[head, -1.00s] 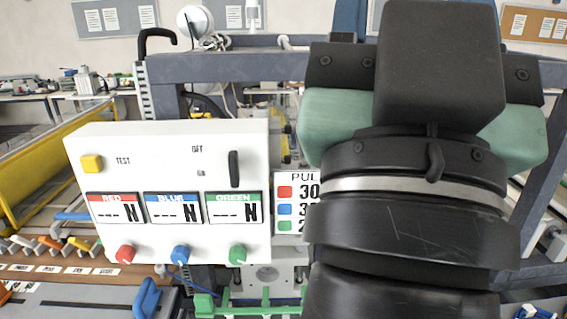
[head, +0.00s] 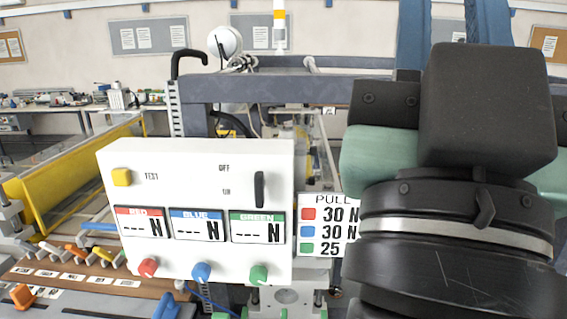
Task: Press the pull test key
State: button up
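The yellow pull test key (head: 122,177) sits at the upper left of a white control box (head: 200,158), with the word TEST beside it. The box has red, blue and green displays, each showing dashes and N. My arm fills the right side of the head view, to the right of the box and apart from the key. The fingers of my gripper do not show.
A card (head: 329,224) headed PULL lists 30 N, 30 N and 25. Red, blue and green knobs (head: 202,271) line the box's lower edge. A grey frame (head: 300,90) stands behind. Coloured handles (head: 90,252) and a yellow rail (head: 60,190) lie to the left.

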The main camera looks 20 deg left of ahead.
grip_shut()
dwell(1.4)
